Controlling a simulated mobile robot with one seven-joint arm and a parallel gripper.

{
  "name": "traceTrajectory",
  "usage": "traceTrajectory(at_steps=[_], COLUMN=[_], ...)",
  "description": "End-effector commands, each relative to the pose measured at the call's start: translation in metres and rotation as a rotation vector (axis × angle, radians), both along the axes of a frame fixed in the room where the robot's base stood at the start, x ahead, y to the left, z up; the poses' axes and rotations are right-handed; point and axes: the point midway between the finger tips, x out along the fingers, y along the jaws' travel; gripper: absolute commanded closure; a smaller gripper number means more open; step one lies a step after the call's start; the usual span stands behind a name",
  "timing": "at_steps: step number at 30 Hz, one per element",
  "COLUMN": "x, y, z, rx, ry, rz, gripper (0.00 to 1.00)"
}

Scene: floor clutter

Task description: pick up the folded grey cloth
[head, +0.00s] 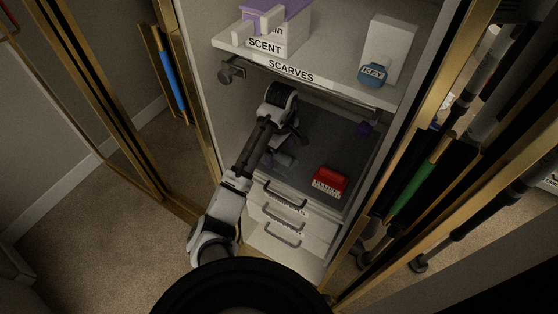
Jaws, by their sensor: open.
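My arm reaches into the lower compartment of an open cabinet. My gripper (288,141) is open there, above the dark surface over the drawers. A small grey shape (284,160) lies on that surface just below the fingers. It looks like the folded grey cloth, but it is dim and partly hidden by my arm, so I cannot be sure. I cannot tell whether the fingers touch it.
A red box (329,181) sits right of my gripper, near the front. The shelf (330,76) above, marked SCARVES, carries a SCENT box (270,43) and a blue KEY tag (373,74). A rail runs under the shelf. Drawers (285,215) are below; gold-edged doors flank the opening.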

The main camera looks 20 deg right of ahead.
Motion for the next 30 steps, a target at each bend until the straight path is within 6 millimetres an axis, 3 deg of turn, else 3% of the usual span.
traceTrajectory(at_steps=[5, 9, 16, 27, 30], x=[0.005, 0.005, 0.005, 0.005, 0.005], y=[0.002, 0.003, 0.002, 0.002, 0.002], z=[-0.03, -0.042, -0.046, -0.045, -0.045], rx=[-0.001, 0.001, 0.001, 0.001, 0.001], ry=[0.003, 0.002, -0.001, -0.001, -0.001], rz=[0.001, 0.0, -0.001, -0.001, -0.001], gripper=[0.11, 0.11, 0.11, 0.58, 0.59])
